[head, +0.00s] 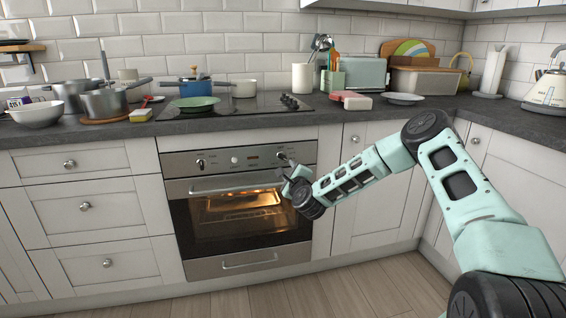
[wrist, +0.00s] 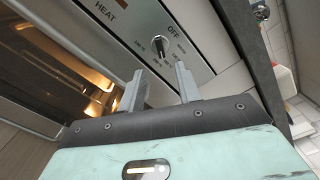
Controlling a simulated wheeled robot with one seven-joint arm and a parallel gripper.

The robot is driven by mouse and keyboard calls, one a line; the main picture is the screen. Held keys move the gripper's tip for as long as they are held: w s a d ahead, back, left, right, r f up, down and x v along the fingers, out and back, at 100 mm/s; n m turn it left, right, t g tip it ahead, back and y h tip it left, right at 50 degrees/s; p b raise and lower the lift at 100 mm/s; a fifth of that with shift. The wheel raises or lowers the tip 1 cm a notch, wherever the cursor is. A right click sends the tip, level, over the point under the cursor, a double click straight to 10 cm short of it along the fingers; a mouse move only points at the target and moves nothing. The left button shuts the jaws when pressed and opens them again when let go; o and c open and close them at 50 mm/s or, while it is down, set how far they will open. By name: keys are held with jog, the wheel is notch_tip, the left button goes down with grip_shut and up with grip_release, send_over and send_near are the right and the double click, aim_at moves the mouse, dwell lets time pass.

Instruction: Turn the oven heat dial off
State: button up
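The oven (head: 240,216) is built in under the worktop, with its window lit orange inside. The heat dial (wrist: 157,43) is a dark knob on the steel control panel, with printed marks around it and "OFF" at its upper right. I cannot tell exactly which mark it points to. In the head view the dial (head: 281,156) is at the panel's right end. My gripper (wrist: 160,72) is open and empty, its two grey fingers apart, with the dial just beyond and between the tips. In the head view my gripper (head: 287,170) is right at the panel, partly hidden by my wrist.
The oven door handle (head: 237,188) runs just below the panel. Another dial (head: 200,164) is at the panel's left. The worktop above holds a black hob (head: 235,108), a green pan (head: 193,103), pots and bowls. The floor in front is clear.

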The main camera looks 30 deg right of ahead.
aim_at(282, 158)
jog(key=x, duration=0.9)
jog(key=shift+w+b, duration=0.25)
jog(key=shift+b, duration=0.15)
grip_shut()
